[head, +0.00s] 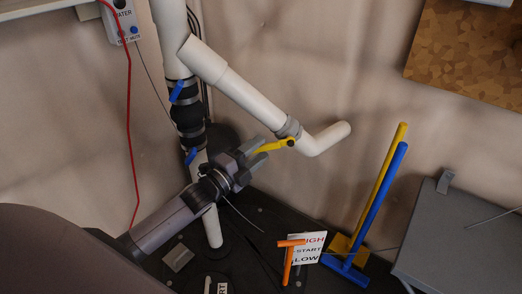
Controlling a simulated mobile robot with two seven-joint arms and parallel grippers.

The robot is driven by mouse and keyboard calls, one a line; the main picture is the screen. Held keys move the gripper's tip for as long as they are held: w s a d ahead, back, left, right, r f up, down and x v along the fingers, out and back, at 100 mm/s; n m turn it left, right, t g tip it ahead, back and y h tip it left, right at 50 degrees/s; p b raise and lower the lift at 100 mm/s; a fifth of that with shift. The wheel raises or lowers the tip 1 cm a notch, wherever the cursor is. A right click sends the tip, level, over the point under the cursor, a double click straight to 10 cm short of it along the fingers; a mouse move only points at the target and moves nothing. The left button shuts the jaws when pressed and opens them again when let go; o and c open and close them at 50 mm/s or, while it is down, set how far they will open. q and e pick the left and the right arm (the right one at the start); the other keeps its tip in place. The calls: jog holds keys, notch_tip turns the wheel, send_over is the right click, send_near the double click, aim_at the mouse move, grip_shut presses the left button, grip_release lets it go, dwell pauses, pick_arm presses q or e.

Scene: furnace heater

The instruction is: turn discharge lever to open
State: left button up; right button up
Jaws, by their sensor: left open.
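A yellow lever (277,146) sits by a grey collar (288,129) on the white angled pipe (245,92). I take it to be the discharge lever; no label shows on it. Its handle points left and slightly down from the pivot. My left gripper (262,154) is open, with its two grey fingers pointing right toward the lever's free end. One finger is above the handle's end and one below it. I cannot tell whether they touch it. My right gripper is not in view.
The vertical white pipe (170,30) has two blue handles beside a black coupling (187,112). An orange lever (290,245) stands near a HIGH/START/LOW sign (307,249). Yellow and blue poles (386,185) lean at the right near a grey box (455,230).

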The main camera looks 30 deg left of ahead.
pick_arm(q)
jog(key=shift+x, duration=0.8)
